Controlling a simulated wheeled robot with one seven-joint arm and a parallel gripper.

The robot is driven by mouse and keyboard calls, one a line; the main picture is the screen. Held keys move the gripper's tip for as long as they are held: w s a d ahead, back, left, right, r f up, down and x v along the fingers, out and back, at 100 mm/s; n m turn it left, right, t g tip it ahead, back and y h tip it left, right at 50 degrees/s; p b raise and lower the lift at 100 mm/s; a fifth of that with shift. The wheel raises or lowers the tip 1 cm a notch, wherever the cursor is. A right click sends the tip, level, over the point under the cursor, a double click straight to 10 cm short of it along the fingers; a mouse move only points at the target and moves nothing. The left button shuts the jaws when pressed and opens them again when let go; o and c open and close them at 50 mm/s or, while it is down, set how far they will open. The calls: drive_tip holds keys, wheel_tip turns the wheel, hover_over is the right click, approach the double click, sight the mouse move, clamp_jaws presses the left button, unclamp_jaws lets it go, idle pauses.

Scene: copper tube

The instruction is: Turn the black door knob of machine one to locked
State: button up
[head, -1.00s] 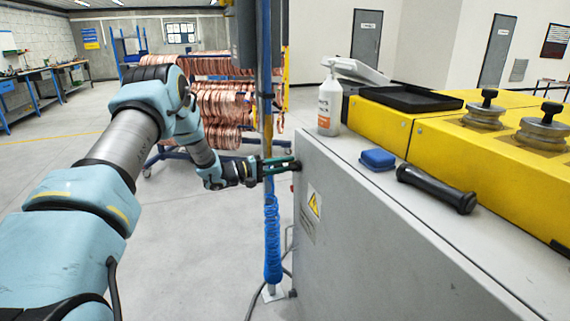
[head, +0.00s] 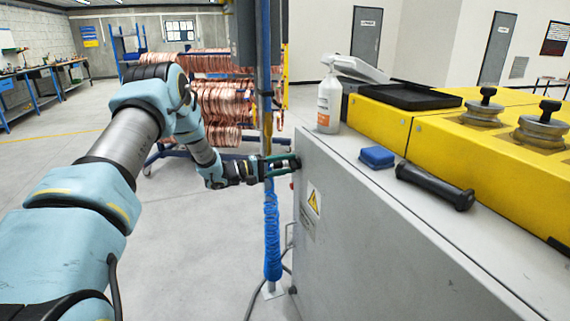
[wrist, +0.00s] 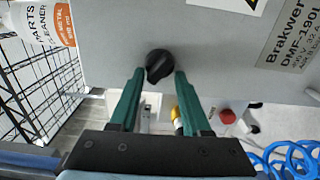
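The black door knob (wrist: 160,66) sits on the grey face of the machine (wrist: 110,50). In the wrist view my gripper (wrist: 159,72) has its two green fingers apart, one on each side of the knob's lower part. Clear space shows between the fingers, and I cannot tell whether either tip touches the knob. The knob's markings cannot be read.
A blue post (head: 266,110) with a coiled blue hose (head: 272,240) stands close to my gripper. A red button (wrist: 227,116) is on the machine face. Floor left is clear.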

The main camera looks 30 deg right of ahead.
drive_tip(key=shift+o, duration=0.3)
drive_tip(key=shift+w, duration=0.2)
drive_tip(key=shift+a, duration=0.1)
drive_tip(key=w+a+b, duration=0.1)
drive_tip(key=a+b, duration=0.2)
drive_tip(key=a, duration=0.7)
drive_tip(key=shift+w+a, duration=0.15)
drive_tip(key=shift+a, duration=0.15)
drive_tip(key=shift+o, duration=0.3)
